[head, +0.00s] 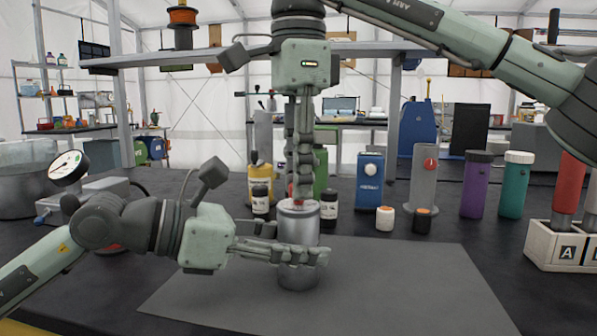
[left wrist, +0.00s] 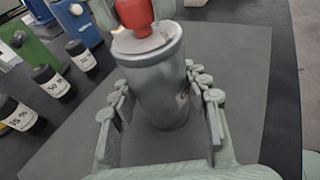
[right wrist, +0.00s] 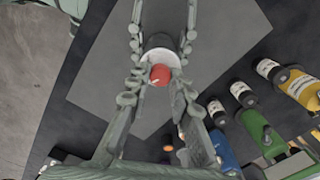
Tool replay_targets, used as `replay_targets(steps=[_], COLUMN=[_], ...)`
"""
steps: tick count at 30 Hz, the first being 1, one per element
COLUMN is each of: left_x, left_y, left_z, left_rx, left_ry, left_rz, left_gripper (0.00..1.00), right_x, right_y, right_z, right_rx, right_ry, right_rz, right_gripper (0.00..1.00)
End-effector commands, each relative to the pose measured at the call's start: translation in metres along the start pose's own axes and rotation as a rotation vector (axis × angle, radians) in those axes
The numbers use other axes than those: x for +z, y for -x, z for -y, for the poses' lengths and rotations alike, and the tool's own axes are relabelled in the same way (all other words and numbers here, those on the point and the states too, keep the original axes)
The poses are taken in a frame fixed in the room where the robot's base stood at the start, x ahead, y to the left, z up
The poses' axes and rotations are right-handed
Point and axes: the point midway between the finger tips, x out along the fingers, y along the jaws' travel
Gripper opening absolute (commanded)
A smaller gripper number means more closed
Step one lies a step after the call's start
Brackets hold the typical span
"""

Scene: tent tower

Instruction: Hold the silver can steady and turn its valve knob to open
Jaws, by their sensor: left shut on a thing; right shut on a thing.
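The silver can (head: 298,226) stands upright on a grey mat (head: 400,290); it fills the middle of the left wrist view (left wrist: 155,85). Its red valve knob (left wrist: 134,14) sits on top and also shows in the right wrist view (right wrist: 160,75). My left gripper (head: 318,257) comes from the left, with its fingers shut around the can's body at mid height. My right gripper (head: 299,198) points straight down from above, shut on the knob. Its fingers hide most of the knob in the head view.
Small labelled jars (head: 329,208), a blue canister (head: 370,185), a grey cylinder with a red dial (head: 424,175) and purple (head: 475,185) and teal bottles stand behind. A gauge (head: 67,168) is at left, and a lettered rack (head: 560,245) at right. The mat's right side is clear.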

Motion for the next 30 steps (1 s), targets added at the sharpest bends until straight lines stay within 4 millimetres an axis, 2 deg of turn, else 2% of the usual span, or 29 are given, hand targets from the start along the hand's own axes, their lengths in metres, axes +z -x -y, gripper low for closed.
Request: replay_targets(steps=[13,30], left_x=[-0.0005,-0.0005], left_y=[-0.0001,-0.0002], left_z=[0.0004,0.0005], left_rx=[-0.001,-0.001], left_ry=[0.0,0.001], left_rz=[-0.001,-0.001], left_gripper=[0.0,0.0], right_x=[-0.0003,-0.0003], right_y=[0.0002,0.0002], right_z=[0.0001,0.0001], right_rx=[-0.001,-0.001], right_ry=[0.27,0.327], right_rz=[0.0,0.0], right_gripper=[0.0,0.0])
